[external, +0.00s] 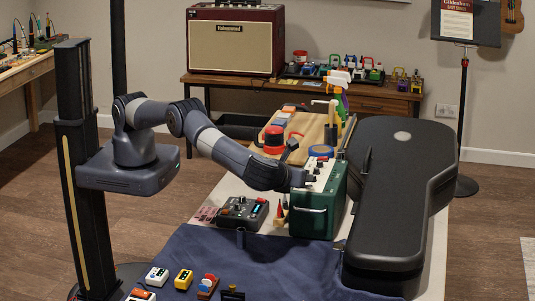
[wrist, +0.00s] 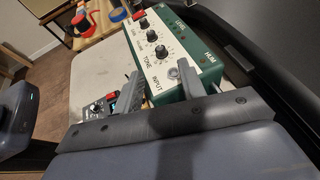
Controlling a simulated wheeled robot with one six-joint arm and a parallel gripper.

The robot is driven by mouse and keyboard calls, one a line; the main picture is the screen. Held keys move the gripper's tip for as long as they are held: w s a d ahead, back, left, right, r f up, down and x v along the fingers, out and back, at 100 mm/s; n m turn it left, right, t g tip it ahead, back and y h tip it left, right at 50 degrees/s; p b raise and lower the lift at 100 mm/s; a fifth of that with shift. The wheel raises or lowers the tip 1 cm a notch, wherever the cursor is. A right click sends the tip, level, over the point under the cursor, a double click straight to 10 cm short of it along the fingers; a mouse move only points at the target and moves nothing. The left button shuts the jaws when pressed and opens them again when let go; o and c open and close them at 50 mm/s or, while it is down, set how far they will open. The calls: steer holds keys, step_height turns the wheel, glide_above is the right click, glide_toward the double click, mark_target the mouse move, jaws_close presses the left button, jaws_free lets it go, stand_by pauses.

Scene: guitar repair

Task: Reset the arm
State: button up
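My arm (external: 235,152) reaches from its column over the table. My gripper (external: 303,178) is at the left side of the green box with knobs (external: 318,208), close to its top panel; I cannot tell whether it touches. In the wrist view, the two fingers of my gripper (wrist: 160,70) stand apart with nothing seen held between them. The green box (wrist: 160,42) lies beyond the fingers, with its white panel, black knobs, a red button and the words TONE and INPUT showing.
A black guitar case (external: 400,190) lies right of the green box. A grey pedal unit (external: 242,212) sits left of it. A red-topped container (external: 273,140), blue tape (external: 320,151) and spray bottles (external: 338,85) stand behind. Small pedals (external: 183,279) lie on the dark blue cloth in front.

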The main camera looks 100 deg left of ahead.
steer(key=shift+a, duration=0.1)
steer(key=p+x, duration=0.1)
steer(key=x, duration=0.6)
steer(key=shift+w+a, duration=0.1)
steer(key=shift+a, duration=0.15)
steer(key=shift+d, duration=0.1)
steer(key=shift+d, duration=0.1)
